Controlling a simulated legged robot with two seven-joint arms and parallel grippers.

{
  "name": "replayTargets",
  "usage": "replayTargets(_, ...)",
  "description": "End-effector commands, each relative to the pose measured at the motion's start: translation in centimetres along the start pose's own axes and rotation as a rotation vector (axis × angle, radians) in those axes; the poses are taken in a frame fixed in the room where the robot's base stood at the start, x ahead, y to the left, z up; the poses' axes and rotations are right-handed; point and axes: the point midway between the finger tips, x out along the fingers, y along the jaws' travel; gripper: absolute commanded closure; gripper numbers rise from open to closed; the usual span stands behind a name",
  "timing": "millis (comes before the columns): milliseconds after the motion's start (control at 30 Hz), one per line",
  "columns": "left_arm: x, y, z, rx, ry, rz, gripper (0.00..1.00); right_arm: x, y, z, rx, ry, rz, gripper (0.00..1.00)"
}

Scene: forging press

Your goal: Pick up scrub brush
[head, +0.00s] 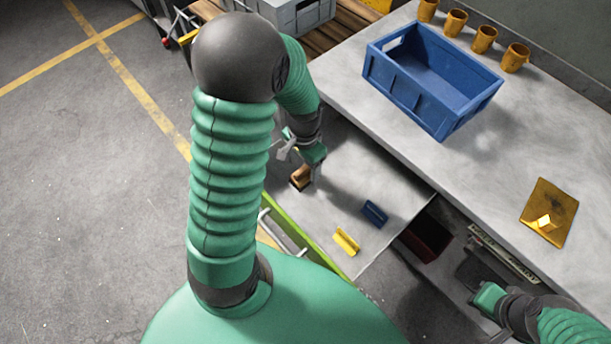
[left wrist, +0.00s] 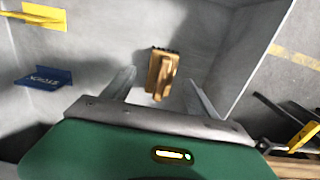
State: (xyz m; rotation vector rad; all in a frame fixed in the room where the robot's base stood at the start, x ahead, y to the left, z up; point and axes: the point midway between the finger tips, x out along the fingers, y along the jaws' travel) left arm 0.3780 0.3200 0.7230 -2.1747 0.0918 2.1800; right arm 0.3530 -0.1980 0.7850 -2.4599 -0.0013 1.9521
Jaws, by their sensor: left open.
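The scrub brush (head: 300,178) has a brown wooden body with dark bristles. It lies on a grey surface like an open drawer, below the worktop. In the left wrist view the brush (left wrist: 161,74) shows ahead of and between the two fingers. My left gripper (head: 301,168) is over the brush in the head view, and its fingers partly hide it. In the left wrist view the left gripper (left wrist: 160,84) is open, with nothing held. My right gripper (head: 483,318) is at the lower right, away from the brush, and its fingers do not show clearly.
A yellow piece (head: 346,241) and a blue piece (head: 375,213) lie on the same surface. A blue crate (head: 440,118) and several orange cups (head: 484,39) stand on the worktop. An orange plate (head: 550,207) lies at the right. Low walls edge the surface.

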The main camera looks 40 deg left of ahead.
Motion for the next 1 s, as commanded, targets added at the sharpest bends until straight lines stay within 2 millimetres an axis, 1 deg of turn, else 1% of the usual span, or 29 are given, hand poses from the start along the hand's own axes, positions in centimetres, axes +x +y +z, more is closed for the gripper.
replayTargets(33, 1.2, 0.0, -0.1, 0.0, -0.001, 0.001, 0.33, 0.6, 0.0, 0.1, 0.0, 0.0, 0.0, 0.78)
replayTargets(100, 2.6, -0.1, -0.3, 0.0, -0.002, 0.001, 0.33, 1.3, 0.0, 0.3, 0.0, 0.0, 0.0, 0.78)
replayTargets(200, 4.2, -0.1, -0.4, 0.0, -0.003, 0.001, 0.33, 1.8, 0.0, 0.4, 0.0, 0.0, 0.0, 0.78)
replayTargets(300, 4.8, -0.1, -0.5, 0.0, -0.001, 0.0, 0.33, 1.8, 0.0, 0.4, 0.0, 0.0, 0.0, 0.78)
replayTargets(467, 4.7, -0.1, -0.5, 0.0, 0.001, -0.001, 0.33, 1.7, 0.0, 0.4, 0.0, 0.0, 0.0, 0.78)
replayTargets(500, 4.7, -0.1, -0.4, 0.0, 0.001, 0.0, 0.34, 1.7, 0.0, 0.4, 0.0, 0.0, 0.0, 0.78)
replayTargets(1000, 4.7, -0.1, -0.5, 0.0, 0.0, 0.0, 0.99, 1.7, 0.0, 0.4, 0.0, 0.0, 0.0, 0.78)
